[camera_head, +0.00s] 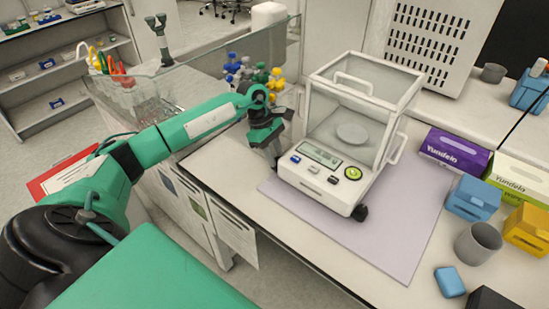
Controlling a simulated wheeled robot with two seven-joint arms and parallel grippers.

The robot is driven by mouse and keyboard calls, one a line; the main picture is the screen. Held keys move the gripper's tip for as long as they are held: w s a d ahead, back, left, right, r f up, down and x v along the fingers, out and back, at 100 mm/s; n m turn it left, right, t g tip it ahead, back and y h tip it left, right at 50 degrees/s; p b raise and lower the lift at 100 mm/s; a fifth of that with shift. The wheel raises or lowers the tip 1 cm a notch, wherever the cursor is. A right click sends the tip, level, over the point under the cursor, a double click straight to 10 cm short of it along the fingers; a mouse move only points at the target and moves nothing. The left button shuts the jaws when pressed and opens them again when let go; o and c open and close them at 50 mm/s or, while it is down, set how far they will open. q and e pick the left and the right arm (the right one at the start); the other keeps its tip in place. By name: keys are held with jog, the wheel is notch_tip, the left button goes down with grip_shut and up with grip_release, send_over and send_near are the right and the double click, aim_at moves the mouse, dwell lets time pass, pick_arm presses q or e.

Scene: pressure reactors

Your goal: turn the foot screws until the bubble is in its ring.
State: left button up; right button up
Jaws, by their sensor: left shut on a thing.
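The balance (318,192) is a white box with a clear glass draft shield and a round pan, standing on a lilac mat (405,245). The round yellow-green level (353,173) is on its front panel, right of the display (320,154). The bubble is too small to place against its ring. A black foot screw (360,212) shows under the front right corner. My left gripper (274,160) points down at the balance's left front corner, shut on the left foot screw, which its fingers hide. My right gripper is out of view.
Purple (455,152) and green boxes, a blue box (473,198), a yellow box (528,229), a grey cup (478,243) and a blue block (450,282) stand on the right. The mat's front is clear.

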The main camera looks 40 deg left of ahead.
pick_arm(q)
jog(key=o, duration=0.7)
jog(key=shift+o, duration=1.3)
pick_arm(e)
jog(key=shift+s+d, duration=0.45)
